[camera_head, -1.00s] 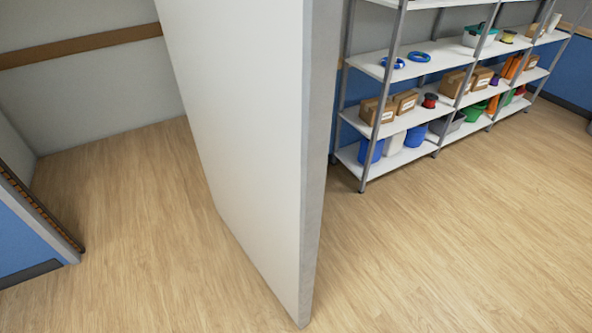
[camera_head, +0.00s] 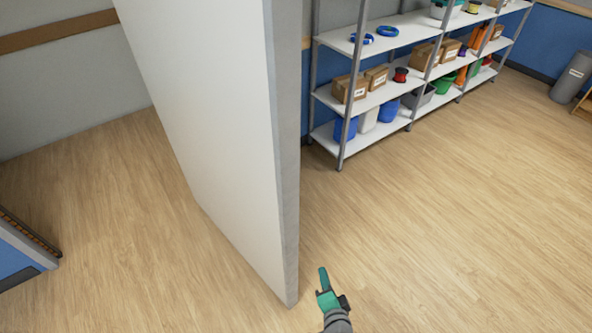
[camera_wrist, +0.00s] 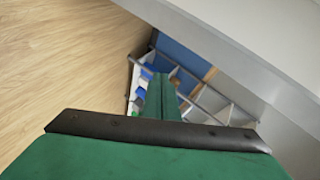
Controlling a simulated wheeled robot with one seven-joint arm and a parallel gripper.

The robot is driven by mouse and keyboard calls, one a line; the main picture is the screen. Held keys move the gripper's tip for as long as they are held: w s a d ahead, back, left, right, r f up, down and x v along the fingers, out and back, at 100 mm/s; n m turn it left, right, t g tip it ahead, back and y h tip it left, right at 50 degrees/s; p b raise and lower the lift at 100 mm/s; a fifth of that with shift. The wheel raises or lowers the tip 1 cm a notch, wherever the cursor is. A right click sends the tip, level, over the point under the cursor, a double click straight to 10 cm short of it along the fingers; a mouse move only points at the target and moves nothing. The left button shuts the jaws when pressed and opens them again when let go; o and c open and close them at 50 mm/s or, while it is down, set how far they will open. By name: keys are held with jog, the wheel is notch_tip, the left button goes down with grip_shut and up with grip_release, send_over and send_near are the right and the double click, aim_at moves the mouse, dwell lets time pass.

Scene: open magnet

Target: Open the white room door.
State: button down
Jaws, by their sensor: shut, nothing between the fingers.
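The white door (camera_head: 205,120) stands swung open, edge-on toward me, in the middle of the head view. Its grey edge (camera_head: 287,190) faces me, and no handle shows on the visible face. My gripper (camera_head: 323,272) is at the bottom, just right of the door's lower near edge, with a small gap in the picture between them. Its green fingers are shut and empty. In the wrist view my gripper (camera_wrist: 160,90) points toward the shelving, and a pale slanted surface (camera_wrist: 240,45), likely the door, runs close along the upper right.
A metal shelf rack (camera_head: 400,80) with boxes, bins and spools stands behind the door on the right. A grey cylinder (camera_head: 570,77) stands at the far right. A blue-sided panel (camera_head: 15,262) is at the left edge. Wooden floor (camera_head: 450,220) is clear on both sides.

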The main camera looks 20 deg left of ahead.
aim_at(297, 167)
jog(key=w+a+r+g+y, duration=0.2)
jog(key=w+r+y, duration=0.5)
jog(key=w+r, duration=0.6)
notch_tip(297, 167, up, 18)
jog(key=w+n+g+y, duration=0.2)
jog(key=n+g+y, duration=0.3)
jog(key=n, duration=0.1)
jog(key=a, duration=0.7)
jog(key=s+a, duration=0.1)
jog(key=a, duration=0.3)
jog(key=shift+r, duration=0.1)
